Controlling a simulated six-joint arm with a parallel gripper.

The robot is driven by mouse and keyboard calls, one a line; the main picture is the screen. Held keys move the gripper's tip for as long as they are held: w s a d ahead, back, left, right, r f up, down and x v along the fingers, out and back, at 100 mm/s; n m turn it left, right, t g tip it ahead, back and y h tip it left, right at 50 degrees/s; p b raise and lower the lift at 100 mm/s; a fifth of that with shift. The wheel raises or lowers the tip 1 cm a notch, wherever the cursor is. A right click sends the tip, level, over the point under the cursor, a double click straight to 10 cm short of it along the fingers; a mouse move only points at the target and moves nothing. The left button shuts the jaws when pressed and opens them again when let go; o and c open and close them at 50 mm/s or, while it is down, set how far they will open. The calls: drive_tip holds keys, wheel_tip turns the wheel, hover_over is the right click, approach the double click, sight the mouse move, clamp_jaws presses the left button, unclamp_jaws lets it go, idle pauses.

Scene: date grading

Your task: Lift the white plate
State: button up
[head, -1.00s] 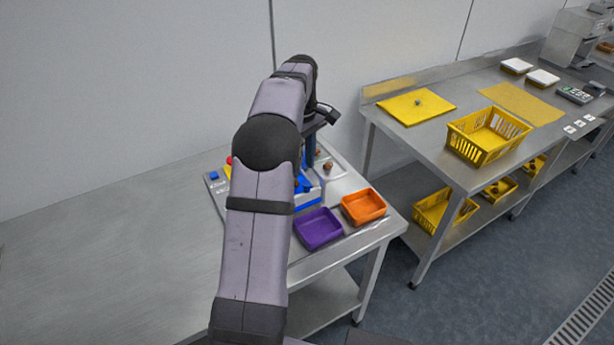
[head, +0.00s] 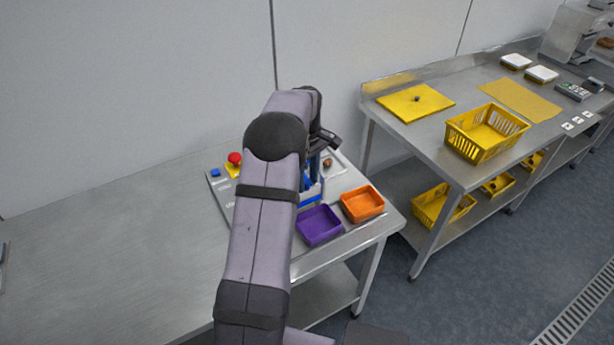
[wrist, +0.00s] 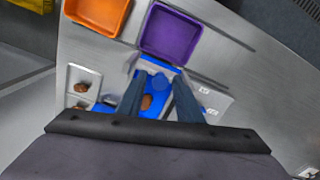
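A small whitish square plate (wrist: 84,79) with brown dates on it lies left of my fingers in the wrist view. In the head view a pale plate (head: 336,162) with a brown date shows just right of my gripper, partly hidden by it. My gripper (wrist: 158,82) points down with its two dark fingers apart, over a blue holder (wrist: 152,106). A brown date (wrist: 146,102) shows between the fingers in the picture, and I cannot tell that either finger touches it. In the head view my gripper (head: 314,165) is mostly hidden by my arm.
A purple tray (head: 319,226) and an orange tray (head: 362,205) stand at the table's front right. A red button (head: 235,158) and a blue block (head: 215,173) are at the back left. The table's left part is bare. A second table holds a yellow basket (head: 486,133).

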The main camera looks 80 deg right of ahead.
sight(307, 182)
drive_tip(key=shift+f, duration=0.15)
clamp_jaws()
wheel_tip(307, 182, up, 5)
drive_tip(key=p, duration=0.3)
drive_tip(key=shift+d, duration=0.15)
drive_tip(key=shift+c, duration=0.2)
unclamp_jaws()
drive_tip(key=shift+o, duration=0.2)
